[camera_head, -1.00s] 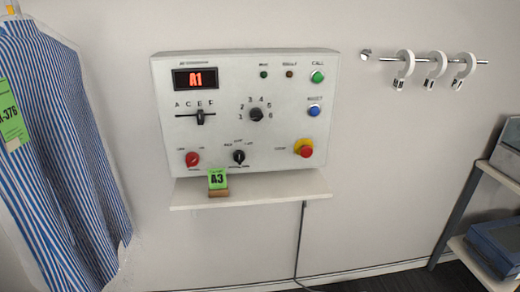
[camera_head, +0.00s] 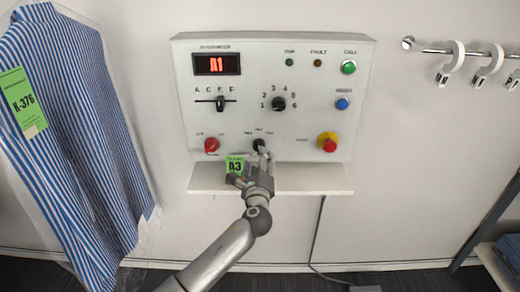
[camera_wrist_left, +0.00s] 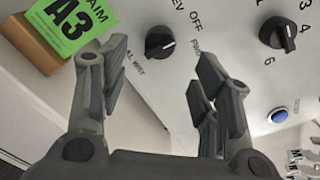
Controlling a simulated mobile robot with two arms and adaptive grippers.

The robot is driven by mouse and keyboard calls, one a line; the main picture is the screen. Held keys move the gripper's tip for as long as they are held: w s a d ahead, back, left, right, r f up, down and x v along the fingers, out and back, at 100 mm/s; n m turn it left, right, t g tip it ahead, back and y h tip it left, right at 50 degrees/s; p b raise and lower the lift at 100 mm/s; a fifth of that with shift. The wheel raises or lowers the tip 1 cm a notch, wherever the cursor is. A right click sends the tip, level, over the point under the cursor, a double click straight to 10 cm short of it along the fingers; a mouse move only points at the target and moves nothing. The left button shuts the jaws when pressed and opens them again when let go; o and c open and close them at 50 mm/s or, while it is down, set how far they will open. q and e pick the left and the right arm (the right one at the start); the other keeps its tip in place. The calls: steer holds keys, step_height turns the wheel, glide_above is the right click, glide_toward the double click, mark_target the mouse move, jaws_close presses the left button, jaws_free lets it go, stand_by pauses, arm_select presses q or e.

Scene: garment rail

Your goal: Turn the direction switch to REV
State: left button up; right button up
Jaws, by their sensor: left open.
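The direction switch is a small black knob (camera_head: 258,145) low on the control panel, with position labels above it. In the left wrist view the knob (camera_wrist_left: 160,43) shows clearly, with REV, OFF and a third, partly hidden label beside it. In the wrist view the knob appears between the open fingers (camera_wrist_left: 162,68), with nothing gripped. My right gripper is not in view.
A green A3 tag on a wooden block (camera_head: 235,166) stands on the shelf (camera_head: 315,180) close left of my gripper. A red knob (camera_head: 211,145), a numbered dial (camera_head: 278,104) and a red stop button (camera_head: 327,142) surround the switch. A striped garment (camera_head: 75,130) hangs left.

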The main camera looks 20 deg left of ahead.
arm_select(q)
steer(key=x, duration=0.6)
steer(key=shift+w, duration=0.4)
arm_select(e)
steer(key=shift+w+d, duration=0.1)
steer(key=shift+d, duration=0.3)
arm_select(q)
steer(key=shift+f, duration=0.1)
steer(key=c, duration=1)
steer(key=shift+f+n+b, duration=0.1)
steer(key=shift+n+b, duration=3.8)
steer(key=shift+n, duration=0.1)
steer(key=shift+c, duration=0.2)
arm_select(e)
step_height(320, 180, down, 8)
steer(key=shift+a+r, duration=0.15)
